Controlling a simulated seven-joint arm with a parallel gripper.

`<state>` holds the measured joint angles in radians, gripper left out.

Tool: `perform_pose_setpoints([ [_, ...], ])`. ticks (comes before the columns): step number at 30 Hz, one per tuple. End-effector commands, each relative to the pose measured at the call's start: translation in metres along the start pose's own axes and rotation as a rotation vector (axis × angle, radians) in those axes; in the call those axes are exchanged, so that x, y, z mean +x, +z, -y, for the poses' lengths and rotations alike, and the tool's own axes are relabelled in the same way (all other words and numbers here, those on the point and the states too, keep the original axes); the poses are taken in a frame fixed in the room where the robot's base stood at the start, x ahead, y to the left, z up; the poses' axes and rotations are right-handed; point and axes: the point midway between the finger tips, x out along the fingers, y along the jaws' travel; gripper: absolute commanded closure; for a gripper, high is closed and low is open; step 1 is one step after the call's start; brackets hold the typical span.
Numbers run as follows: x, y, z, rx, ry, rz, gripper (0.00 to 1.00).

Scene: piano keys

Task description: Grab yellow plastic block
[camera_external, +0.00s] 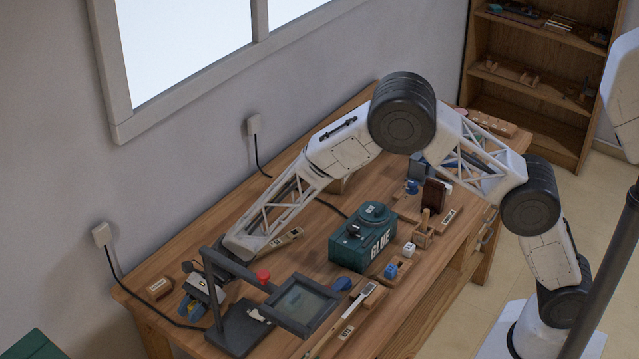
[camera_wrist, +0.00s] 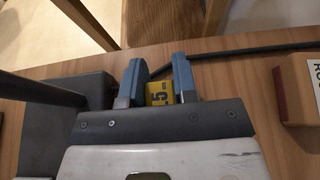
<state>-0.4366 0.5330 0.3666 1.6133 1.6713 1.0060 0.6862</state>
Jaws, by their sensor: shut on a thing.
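The yellow block (camera_wrist: 160,92) with dark markings shows in the wrist view, between the two blue fingers of my gripper (camera_wrist: 158,84). My gripper is shut on it, close above the wooden bench top. In the external view my gripper (camera_external: 193,302) is at the left end of the bench, beside the dark magnifier stand. Only a small bit of yellow shows there, and most of the block is hidden by my arm and gripper.
The dark magnifier stand (camera_external: 238,328) stands close to my gripper. A small wooden block (camera_external: 159,288) lies to its left. A green glue box (camera_external: 350,248) stands mid-bench, with dice to its right. A dark cable (camera_wrist: 240,54) crosses the bench behind the fingers.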

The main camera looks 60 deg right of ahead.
Motion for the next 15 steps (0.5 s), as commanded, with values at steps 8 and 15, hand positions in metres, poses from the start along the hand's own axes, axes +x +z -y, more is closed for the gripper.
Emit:
perform_pose_setpoints([
  [8,-0.013,0.033,0.000,-0.002,-0.002,0.001,0.95],
  [15,-0.027,0.066,0.000,-0.003,-0.001,0.001,0.95],
])
